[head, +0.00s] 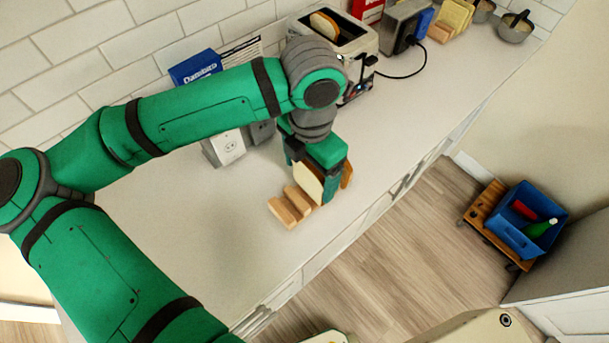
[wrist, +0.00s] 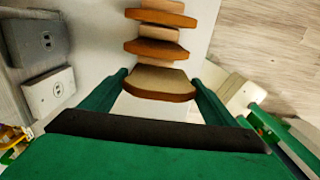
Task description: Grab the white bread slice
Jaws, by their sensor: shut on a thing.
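A bread slice with a pale face and brown crust (head: 307,184) stands upright between the fingers of my gripper (head: 314,172) over the counter. In the wrist view the same slice (wrist: 160,84) spans the gap between both fingertips (wrist: 160,78), its crust edge towards the camera. My gripper is shut on it. Another brown edge (head: 347,174) shows behind the right finger. I cannot tell whether the held slice touches the counter.
A toaster (head: 350,45) with a slice (head: 324,23) in its top stands at the back. A blue box (head: 195,67) and grey outlet boxes (head: 228,145) are along the wall. A blue crate (head: 520,215) sits on a low cart. The counter's front left (head: 200,235) is clear.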

